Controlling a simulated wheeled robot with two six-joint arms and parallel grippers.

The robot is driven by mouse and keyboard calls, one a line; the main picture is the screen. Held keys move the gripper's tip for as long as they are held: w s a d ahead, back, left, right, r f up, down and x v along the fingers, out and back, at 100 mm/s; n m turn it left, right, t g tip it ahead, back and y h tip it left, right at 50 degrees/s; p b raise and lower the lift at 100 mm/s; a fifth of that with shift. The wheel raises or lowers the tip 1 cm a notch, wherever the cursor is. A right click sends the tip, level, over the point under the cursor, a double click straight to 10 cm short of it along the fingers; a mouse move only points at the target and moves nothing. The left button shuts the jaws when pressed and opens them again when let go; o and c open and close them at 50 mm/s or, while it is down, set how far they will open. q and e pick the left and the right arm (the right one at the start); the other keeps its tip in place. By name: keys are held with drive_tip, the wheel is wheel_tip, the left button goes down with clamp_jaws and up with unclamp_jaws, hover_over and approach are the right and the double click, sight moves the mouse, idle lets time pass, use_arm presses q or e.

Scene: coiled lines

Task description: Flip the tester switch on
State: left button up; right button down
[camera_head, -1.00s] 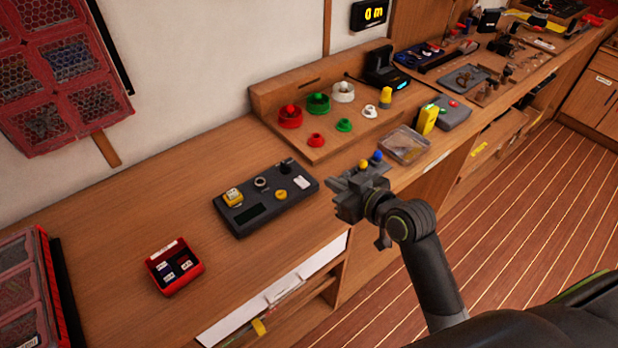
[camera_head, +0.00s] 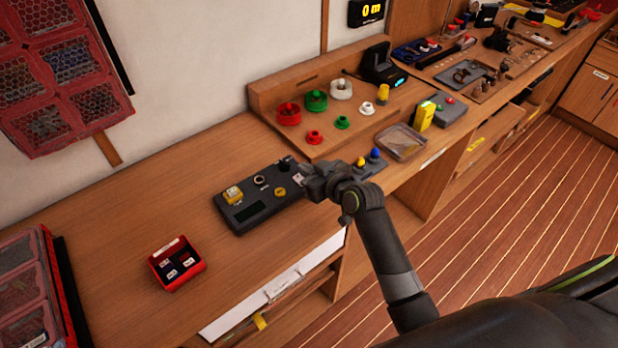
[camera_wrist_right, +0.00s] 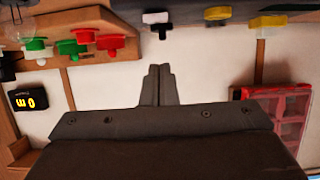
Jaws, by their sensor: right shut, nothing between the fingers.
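The tester is a dark grey panel (camera_head: 236,217) lying on the wooden bench. My right gripper (camera_head: 304,181) is shut and empty at the panel's right end. In the right wrist view its closed fingertips (camera_wrist_right: 160,68) point toward a white part with a dark tip (camera_wrist_right: 157,19); a gap shows between them. My left gripper is not in view.
A red box (camera_head: 176,264) stands on the bench at front left. A wooden stand with coloured pegs (camera_head: 330,140) is behind the panel. A small base with yellow and blue knobs (camera_head: 370,165) and a clear tray (camera_head: 400,143) lie to the right.

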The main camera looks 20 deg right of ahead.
sight(298, 177)
drive_tip(key=shift+s+d+f, duration=0.1)
drive_tip(key=shift+s+f, duration=0.1)
drive_tip(key=shift+f, duration=0.7)
drive_tip(key=shift+s+d+f, duration=0.1)
drive_tip(key=shift+s+f, duration=0.05)
drive_tip(key=shift+f, duration=0.75)
drive_tip(key=shift+f, duration=0.1)
drive_tip(key=shift+s+f+b, duration=0.1)
drive_tip(key=shift+f+b, duration=0.4)
drive_tip(key=shift+b, duration=0.1)
drive_tip(key=shift+r+p, duration=0.25)
drive_tip(key=shift+p, duration=0.05)
drive_tip(key=shift+r, duration=0.15)
drive_tip(key=shift+r+p, duration=0.7)
